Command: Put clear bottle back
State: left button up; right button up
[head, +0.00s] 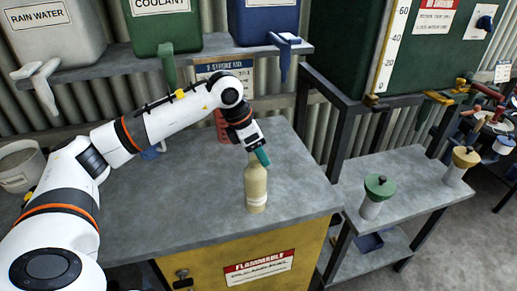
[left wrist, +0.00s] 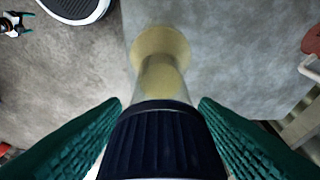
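The clear bottle (head: 256,187), holding pale yellowish liquid, stands upright on the grey bench top (head: 190,195) close to its front edge. My left gripper (head: 258,154) is at the bottle's top and hides its cap in the head view. In the left wrist view, the ribbed dark cap (left wrist: 163,140) lies between the two teal fingers (left wrist: 160,110). Narrow gaps seem to show at its sides, so the fingers look open around it. The bottle's body (left wrist: 160,50) shows beyond. A small white and teal part, perhaps my right gripper (left wrist: 15,24), shows at the far left corner.
A shelf above carries rain water (head: 50,30), coolant (head: 163,22) and blue (head: 262,18) containers with taps. A red item (head: 221,127) stands behind my left wrist. A pale bucket (head: 20,167) is at the left. A lower side table (head: 400,180) holds green-topped (head: 380,187) and yellow-topped (head: 465,157) funnels.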

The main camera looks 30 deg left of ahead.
pick_arm(q)
jog(key=shift+r, duration=0.15)
jog(key=b+v, duration=0.2)
jog(key=v, duration=1)
